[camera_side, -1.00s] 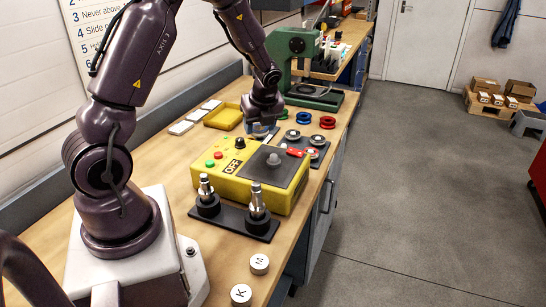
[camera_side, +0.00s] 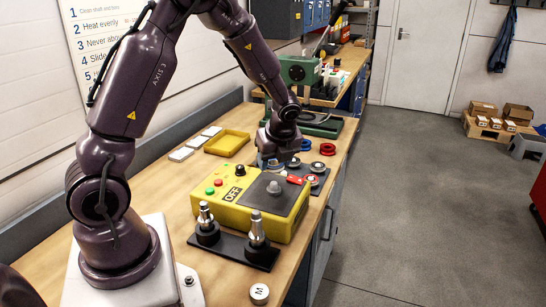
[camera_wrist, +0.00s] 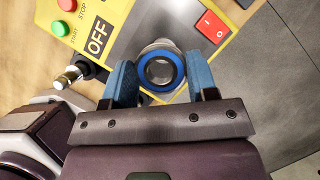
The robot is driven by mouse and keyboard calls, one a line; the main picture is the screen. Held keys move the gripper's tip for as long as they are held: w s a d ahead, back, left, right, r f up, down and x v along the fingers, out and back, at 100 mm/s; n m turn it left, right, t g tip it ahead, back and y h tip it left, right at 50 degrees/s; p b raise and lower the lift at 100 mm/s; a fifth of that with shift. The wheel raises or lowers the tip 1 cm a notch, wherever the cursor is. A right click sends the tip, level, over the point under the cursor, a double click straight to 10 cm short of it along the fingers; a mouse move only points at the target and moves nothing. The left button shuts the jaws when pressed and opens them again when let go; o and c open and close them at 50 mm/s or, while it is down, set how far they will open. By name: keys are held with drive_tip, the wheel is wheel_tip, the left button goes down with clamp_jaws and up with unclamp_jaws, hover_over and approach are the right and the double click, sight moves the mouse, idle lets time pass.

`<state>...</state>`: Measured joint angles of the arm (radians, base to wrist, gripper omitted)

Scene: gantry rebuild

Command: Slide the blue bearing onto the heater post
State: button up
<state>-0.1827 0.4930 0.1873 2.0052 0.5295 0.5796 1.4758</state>
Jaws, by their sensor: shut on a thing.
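The blue bearing (camera_wrist: 176,84), a silver ring with a blue band, is between the blue fingertips of my gripper (camera_wrist: 160,78) in the wrist view. My gripper is shut on it, with the bore facing the camera. In the side view my gripper (camera_side: 273,164) is just behind or above the heater post, and the bearing is mostly hidden. The yellow heater (camera_side: 232,192) has a dark top plate with a bare grey post (camera_side: 274,188). The bearing is apart from the post. In the wrist view a grey rounded part shows beyond the bearing's upper edge; I cannot tell if it is the post.
Two silver shafts (camera_side: 205,215) (camera_side: 257,228) stand on a black base in front of the heater. Silver bearings (camera_side: 317,168) lie on a dark plate behind it. A blue ring (camera_side: 306,145), a red ring (camera_side: 327,149) and a yellow tray (camera_side: 227,142) are farther back.

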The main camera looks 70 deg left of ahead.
sight(274, 182)
drive_tip(key=shift+f, duration=2.55)
drive_tip(key=shift+f, duration=0.45)
drive_tip(key=o, duration=1.1)
drive_tip(key=shift+c, duration=0.2)
drive_tip(key=shift+r, duration=0.1)
drive_tip(key=v, duration=1.2)
drive_tip(key=shift+d+r, duration=0.2)
drive_tip(key=shift+r, duration=0.15)
